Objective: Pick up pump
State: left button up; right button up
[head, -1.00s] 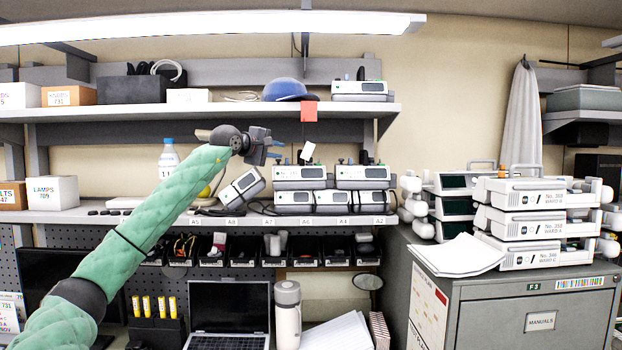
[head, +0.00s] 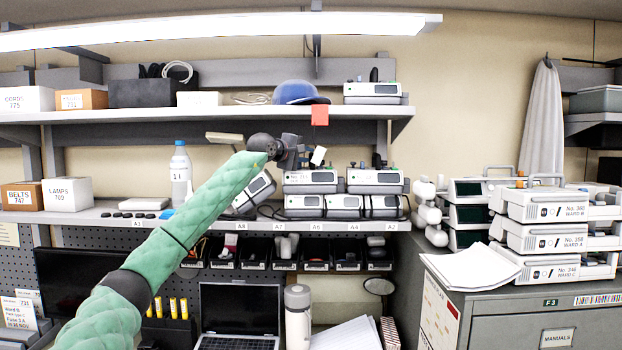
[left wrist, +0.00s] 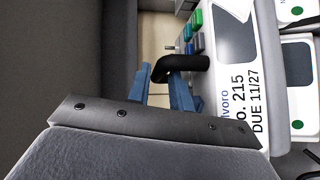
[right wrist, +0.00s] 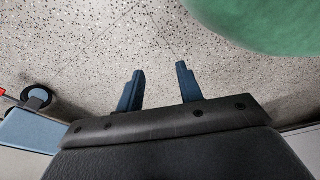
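Several white and grey infusion pumps stand stacked on the middle shelf; the upper-left pump (head: 311,182) of the stack is just below my left gripper (head: 292,152). In the left wrist view a white pump marked 215 (left wrist: 240,95) fills the right side. Its curved black handle (left wrist: 185,63) reaches to the blue fingertips of my left gripper (left wrist: 158,72). These fingers are apart, with the handle's end at the gap; contact cannot be told. A tilted pump (head: 256,188) leans left of the stack. My right gripper (right wrist: 160,70) is open and empty over speckled floor.
An upper shelf (head: 220,115) runs above the left arm, with a blue cap (head: 298,92) and another pump (head: 373,90) on it. A bottle (head: 180,178) stands left. More pumps (head: 545,240) are stacked on the grey cabinet (head: 490,310) at right.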

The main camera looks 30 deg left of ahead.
pick_arm(q)
jog(key=shift+w, duration=0.45)
jog(key=shift+w+f, duration=0.25)
jog(key=shift+w, duration=0.15)
jog(key=shift+r, duration=0.1)
grip_shut()
pick_arm(e)
jog(key=shift+s+d+f, duration=0.1)
jog(key=shift+s+f, duration=0.05)
jog(key=shift+s, duration=0.4)
jog(key=shift+s+d+f, duration=0.1)
jog(key=shift+s, duration=0.4)
jog(key=shift+d, duration=0.1)
jog(key=shift+a, duration=0.25)
pick_arm(q)
jog(key=shift+s+r, duration=0.1)
